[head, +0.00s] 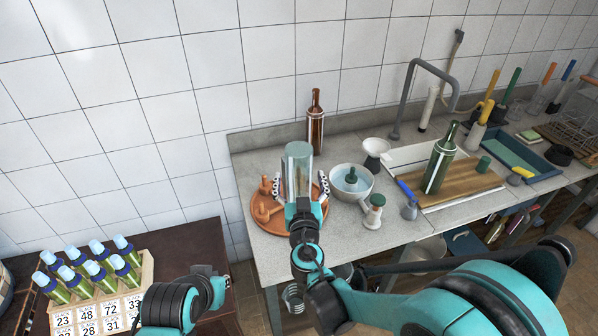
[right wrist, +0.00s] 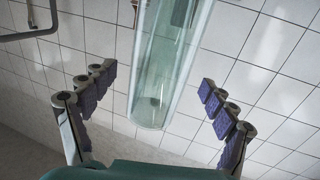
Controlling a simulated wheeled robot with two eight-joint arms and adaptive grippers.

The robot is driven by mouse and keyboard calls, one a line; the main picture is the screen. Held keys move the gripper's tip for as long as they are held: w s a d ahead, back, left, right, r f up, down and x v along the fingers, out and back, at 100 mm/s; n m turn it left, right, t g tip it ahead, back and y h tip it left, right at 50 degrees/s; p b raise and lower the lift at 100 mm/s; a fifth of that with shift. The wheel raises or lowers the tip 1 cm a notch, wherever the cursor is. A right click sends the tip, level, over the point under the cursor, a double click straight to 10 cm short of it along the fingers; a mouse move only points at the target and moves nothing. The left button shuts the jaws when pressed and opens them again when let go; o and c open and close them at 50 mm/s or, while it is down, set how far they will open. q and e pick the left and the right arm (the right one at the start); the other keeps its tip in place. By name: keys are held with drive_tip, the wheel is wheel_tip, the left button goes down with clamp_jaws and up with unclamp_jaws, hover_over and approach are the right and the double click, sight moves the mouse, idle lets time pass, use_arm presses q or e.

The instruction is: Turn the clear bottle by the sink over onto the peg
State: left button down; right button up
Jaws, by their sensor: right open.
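The clear bottle (head: 298,157) stands with its flat base up over the round terracotta peg tray (head: 257,222) on the counter. Its lower end is hidden behind my right gripper, so I cannot see its mouth or whether a peg is inside it. My right gripper (head: 301,187) is open, with a finger on each side of the bottle. The right wrist view shows the bottle (right wrist: 160,85) between the spread fingers with gaps on both sides. Other pegs (head: 264,208) show on the tray's left. Part of my left gripper (head: 213,283) shows at lower left; its fingers are unclear.
A brown bottle (head: 315,122) stands behind the tray. A bowl of water (head: 337,190), a white funnel (head: 375,150) and a brush (head: 373,212) are to the right. A green bottle (head: 438,165) stands on a wooden board. A numbered crate (head: 95,312) of bottles is at lower left.

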drive_tip(key=s, duration=0.9)
drive_tip(key=shift+d, duration=0.25)
